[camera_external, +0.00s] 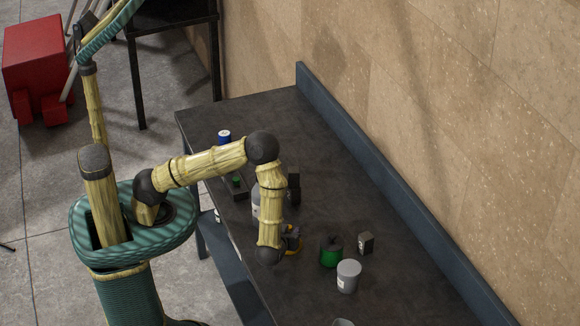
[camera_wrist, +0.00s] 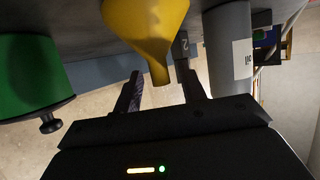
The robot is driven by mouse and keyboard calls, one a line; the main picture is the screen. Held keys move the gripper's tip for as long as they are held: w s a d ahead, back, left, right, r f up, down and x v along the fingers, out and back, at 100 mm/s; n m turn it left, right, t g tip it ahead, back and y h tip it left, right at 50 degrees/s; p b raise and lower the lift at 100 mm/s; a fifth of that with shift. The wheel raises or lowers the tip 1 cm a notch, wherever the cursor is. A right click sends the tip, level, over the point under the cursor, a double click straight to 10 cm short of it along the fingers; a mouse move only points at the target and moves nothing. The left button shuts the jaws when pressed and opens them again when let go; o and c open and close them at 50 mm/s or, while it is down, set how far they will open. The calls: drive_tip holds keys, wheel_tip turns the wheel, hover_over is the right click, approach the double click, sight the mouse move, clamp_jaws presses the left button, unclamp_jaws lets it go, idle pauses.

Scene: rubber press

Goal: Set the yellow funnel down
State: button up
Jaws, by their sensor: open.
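The yellow funnel (camera_wrist: 146,28) is at the top middle of the wrist view, its narrow spout pointing toward my gripper. My gripper (camera_wrist: 160,76) is open, with one finger on each side of the spout and gaps visible beside it. The funnel's wide end is cut off by the frame edge, so its contact with the table cannot be seen there. In the external view only a bit of the yellow funnel (camera_external: 294,253) shows beneath my gripper (camera_external: 292,240), low over the dark table (camera_external: 330,190); my wrist hides most of it.
In the external view, a green container (camera_external: 331,254), a grey labelled cylinder (camera_external: 348,276) and a dark box (camera_external: 366,243) stand right of my gripper. Another dark block (camera_external: 294,189) and a grey cylinder (camera_external: 256,203) stand behind it. The table's far right side is clear along the blue edge.

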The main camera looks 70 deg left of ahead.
drive_tip(key=b+v, duration=0.1)
drive_tip(key=v, duration=0.9)
drive_tip(key=shift+s, duration=0.25)
